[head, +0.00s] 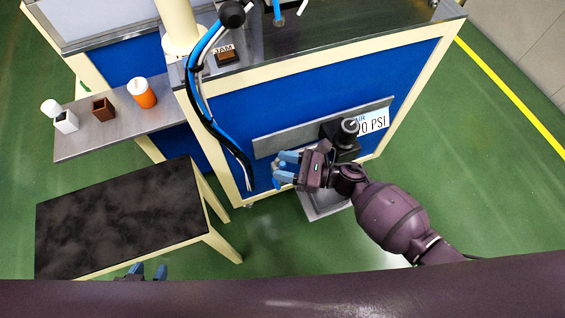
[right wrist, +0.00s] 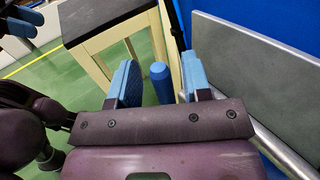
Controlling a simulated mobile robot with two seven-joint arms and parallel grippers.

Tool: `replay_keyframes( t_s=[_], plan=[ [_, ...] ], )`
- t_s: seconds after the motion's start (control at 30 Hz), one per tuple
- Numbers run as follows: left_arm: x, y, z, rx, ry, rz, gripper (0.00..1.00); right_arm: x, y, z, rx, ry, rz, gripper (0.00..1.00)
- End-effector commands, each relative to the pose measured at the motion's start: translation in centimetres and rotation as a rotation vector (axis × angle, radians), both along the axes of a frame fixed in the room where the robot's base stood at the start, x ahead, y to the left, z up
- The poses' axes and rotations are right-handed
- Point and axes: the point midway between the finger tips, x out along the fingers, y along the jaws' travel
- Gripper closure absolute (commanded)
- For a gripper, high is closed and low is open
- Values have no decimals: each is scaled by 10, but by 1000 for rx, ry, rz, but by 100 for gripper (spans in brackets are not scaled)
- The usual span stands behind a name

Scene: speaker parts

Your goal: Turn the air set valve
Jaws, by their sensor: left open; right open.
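The air set valve is most likely the black unit with a round knob (head: 349,127) on the metal strip of the blue cabinet, beside the "90 PSI" label (head: 374,121). My right gripper (head: 285,167) is open, to the left of and below that knob, in front of the cabinet. In the right wrist view a short blue cylinder (right wrist: 160,80) shows between the two open blue fingers (right wrist: 159,82); I cannot tell whether they touch it. The knob is not in the right wrist view. My left gripper (head: 148,271) is open at the bottom edge, mostly hidden.
A dark-topped table (head: 120,215) stands at the left. A metal shelf (head: 110,135) holds an orange container (head: 141,93), a brown box (head: 103,109) and a white box (head: 66,122). Black and blue hoses (head: 205,110) hang at the cabinet's left. Green floor is open to the right.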

Motion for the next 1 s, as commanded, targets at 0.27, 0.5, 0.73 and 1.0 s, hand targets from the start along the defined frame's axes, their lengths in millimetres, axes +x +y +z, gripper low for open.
replay_keyframes(
  t_s=[0.27, 0.5, 0.73, 1.0],
  plan=[
    [1, 0, 1, 0, -3, -1, 57, 2, 6, 0, -2, 1, -1, 56],
    [1, 0, 1, 0, -4, -1, 57, 2, 6, 0, -1, 0, -1, 72],
    [2, 0, 1, 1, -4, 0, 57, 2, 6, 0, -1, 1, -1, 100],
    [-3, 0, -7, 6, 14, -4, 57, 1, 4, -4, 21, 13, 0, 100]
  ],
)
